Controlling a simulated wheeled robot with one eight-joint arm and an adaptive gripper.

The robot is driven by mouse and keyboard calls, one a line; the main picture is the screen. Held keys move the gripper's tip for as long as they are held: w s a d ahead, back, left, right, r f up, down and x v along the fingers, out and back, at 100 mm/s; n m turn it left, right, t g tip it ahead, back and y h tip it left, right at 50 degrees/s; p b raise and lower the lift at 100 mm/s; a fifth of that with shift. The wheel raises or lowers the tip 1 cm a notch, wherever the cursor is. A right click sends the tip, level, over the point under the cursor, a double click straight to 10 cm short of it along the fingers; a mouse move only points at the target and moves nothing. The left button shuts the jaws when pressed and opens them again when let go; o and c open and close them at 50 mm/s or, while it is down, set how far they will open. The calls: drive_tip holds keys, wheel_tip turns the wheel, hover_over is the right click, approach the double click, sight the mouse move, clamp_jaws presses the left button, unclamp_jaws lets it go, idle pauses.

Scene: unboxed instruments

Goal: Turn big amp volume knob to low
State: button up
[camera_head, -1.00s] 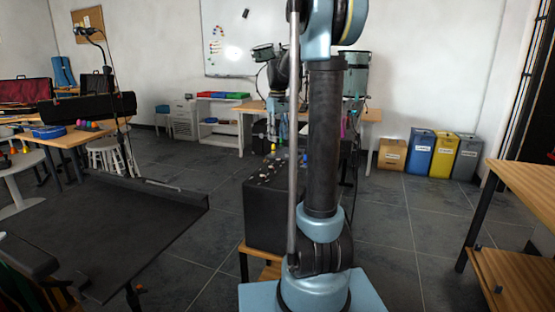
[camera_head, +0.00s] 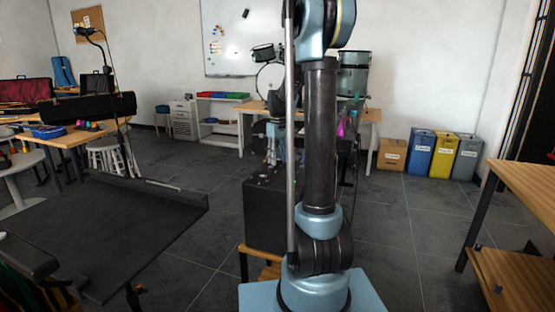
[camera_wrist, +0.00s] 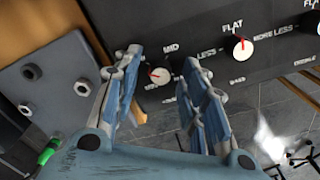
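The big amp (camera_head: 266,215) is a black box standing behind my arm in the head view. In the wrist view its dark panel (camera_wrist: 213,69) runs across the top, with white labels and knobs. A white knob (camera_wrist: 159,75) with a red pointer sits between the fingers of my gripper (camera_wrist: 162,60), near a "MID" label. The fingers are apart, one on each side of it; I cannot tell whether they touch it. Another white knob (camera_wrist: 242,49), under a "FLAT" label, is to the right, clear of the fingers. The volume label cannot be read surely.
A grey plate with bolts (camera_wrist: 48,85) and a green cable plug (camera_wrist: 47,154) lie left of the fingers. More knobs continue at the panel's right edge. A wooden table (camera_head: 525,190) stands at the right, with bins (camera_head: 419,153) behind. The floor between is clear.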

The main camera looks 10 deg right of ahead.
clamp_jaws()
drive_tip(key=shift+m, duration=1.2)
unclamp_jaws()
